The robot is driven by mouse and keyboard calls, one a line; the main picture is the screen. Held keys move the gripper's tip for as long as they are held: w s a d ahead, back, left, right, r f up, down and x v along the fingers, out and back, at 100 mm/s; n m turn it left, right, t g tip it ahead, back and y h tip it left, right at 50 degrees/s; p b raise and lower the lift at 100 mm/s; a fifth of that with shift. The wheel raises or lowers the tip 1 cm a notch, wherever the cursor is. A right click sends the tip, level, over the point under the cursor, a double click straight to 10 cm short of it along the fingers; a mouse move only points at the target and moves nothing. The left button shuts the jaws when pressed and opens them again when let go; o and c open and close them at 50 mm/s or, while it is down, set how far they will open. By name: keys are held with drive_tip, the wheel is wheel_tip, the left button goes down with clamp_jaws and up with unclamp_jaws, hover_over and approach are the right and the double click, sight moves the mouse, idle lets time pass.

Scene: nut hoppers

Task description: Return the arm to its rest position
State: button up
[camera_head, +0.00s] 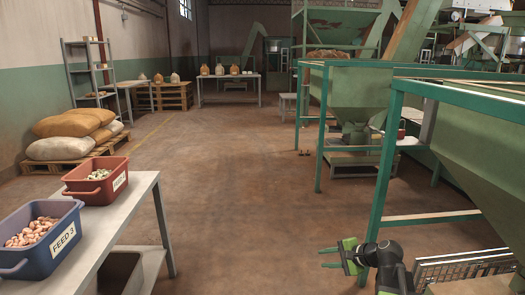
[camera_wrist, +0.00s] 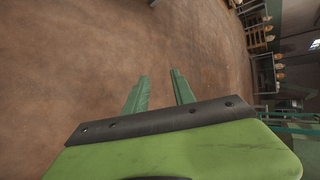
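My gripper (camera_head: 329,258) shows at the lower right of the head view, with its green fingers pointing left over the bare floor. The black arm joints behind it are beside the green hopper frame. In the wrist view the two green fingers (camera_wrist: 160,92) stand apart with nothing between them. Only brown floor shows beyond their tips. Most of the arm is out of view below the head picture's bottom edge.
The green hopper frame (camera_head: 375,190) stands close to my arm on the right. A metal table (camera_head: 125,222) at left holds a blue bin (camera_head: 68,255) marked FEED 3 and a red bin (camera_head: 112,190). The floor (camera_head: 230,180) between is clear.

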drive_tip(key=s+a+f+n+g+h+p, duration=0.25)
drive_tip(key=s+a+n, duration=0.25)
drive_tip(key=a, duration=0.4)
drive_tip(key=s+a+f+n+g+h+p, duration=0.1)
drive_tip(key=s+a+n+g+p, duration=0.1)
drive_tip(key=s+a+n+g, duration=0.45)
drive_tip(key=s+d+n+t+h+p, duration=0.1)
drive_tip(key=s+d+n+h, duration=0.1)
drive_tip(key=s+d+h, duration=0.3)
wheel_tip(320, 180, up, 37)
drive_tip(key=w+y+p, duration=0.1)
drive_tip(key=w+p, duration=0.1)
drive_tip(key=p, duration=3.4)
drive_tip(key=shift+d, duration=0.2)
drive_tip(key=shift+f, duration=0.15)
drive_tip(key=shift+c, duration=0.4)
